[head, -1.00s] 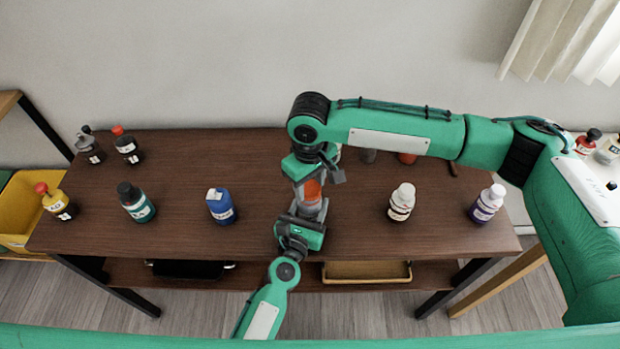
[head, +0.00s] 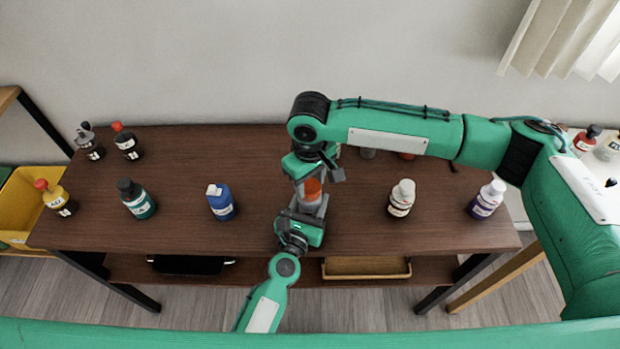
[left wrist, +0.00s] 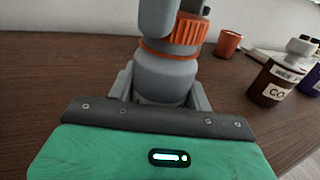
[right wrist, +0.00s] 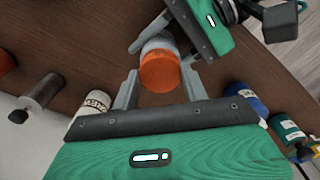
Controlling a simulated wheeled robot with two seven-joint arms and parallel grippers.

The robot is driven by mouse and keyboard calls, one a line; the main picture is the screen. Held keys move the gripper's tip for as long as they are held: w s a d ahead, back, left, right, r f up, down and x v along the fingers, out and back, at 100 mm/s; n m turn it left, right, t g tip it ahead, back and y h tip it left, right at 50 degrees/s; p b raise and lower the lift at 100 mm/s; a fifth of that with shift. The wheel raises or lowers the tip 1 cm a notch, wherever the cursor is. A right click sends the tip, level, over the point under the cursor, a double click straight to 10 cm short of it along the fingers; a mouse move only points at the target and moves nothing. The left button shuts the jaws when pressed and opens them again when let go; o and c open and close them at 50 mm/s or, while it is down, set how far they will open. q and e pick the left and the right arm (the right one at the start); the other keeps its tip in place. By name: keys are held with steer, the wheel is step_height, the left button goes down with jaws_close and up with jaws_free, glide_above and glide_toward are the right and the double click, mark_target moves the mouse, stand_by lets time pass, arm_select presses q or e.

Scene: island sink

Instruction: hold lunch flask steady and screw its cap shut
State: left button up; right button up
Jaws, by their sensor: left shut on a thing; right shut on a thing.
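The lunch flask has a grey body (left wrist: 165,78) with an orange collar, and stands on the table in front of me. Its ridged orange cap (right wrist: 160,72) sits at the top and also shows in the head view (head: 312,189). My left gripper (head: 300,226) is shut around the lower grey body from the front. My right gripper (right wrist: 158,84) comes from above and is shut on the cap, one finger on each side. In the left wrist view a grey finger hides part of the cap, so I cannot tell how closely cap and collar meet.
A blue bottle (head: 221,204) and a teal bottle (head: 137,200) stand to the left. A white-capped dark bottle (head: 401,199) and a purple bottle (head: 487,201) stand to the right. An orange item (left wrist: 228,43) stands behind. The tabletop (head: 270,190) close to the flask is clear.

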steer(key=shift+f, duration=0.1)
steer(key=m, duration=1.5)
steer(key=shift+a, duration=0.1)
steer(key=m, duration=0.3)
steer(key=shift+m, duration=0.4)
steer(key=m, duration=1)
